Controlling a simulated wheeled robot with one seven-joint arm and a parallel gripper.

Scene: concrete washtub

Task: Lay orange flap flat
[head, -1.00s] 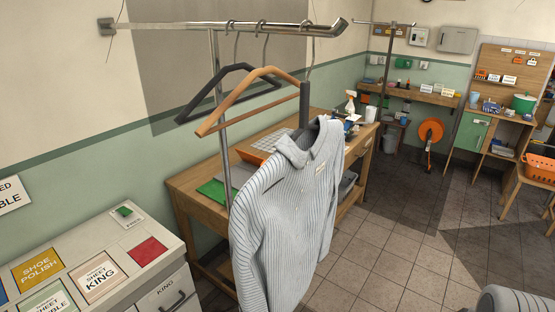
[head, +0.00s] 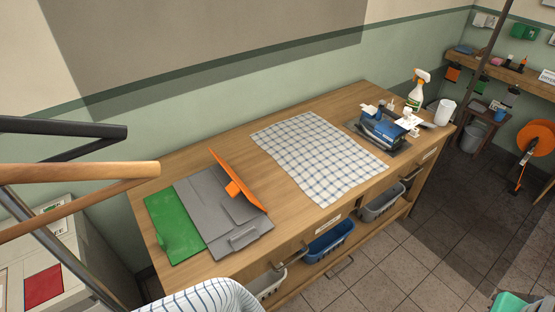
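The orange flap (head: 237,178) belongs to a folding board on the wooden table. It stands tilted up from the grey middle panel (head: 208,217), leaning toward the upper left, with an orange tab on its face. The board's green panel (head: 172,226) lies flat on the tabletop at the left. A smaller grey flap (head: 241,208) lies beside the orange one. My gripper does not show in this view.
A checked cloth (head: 318,158) lies right of the board. A blue iron (head: 383,128), a spray bottle (head: 417,91) and a white cup (head: 444,112) stand at the table's right end. Hangers (head: 80,180) and a striped shirt (head: 205,298) are close in front at left.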

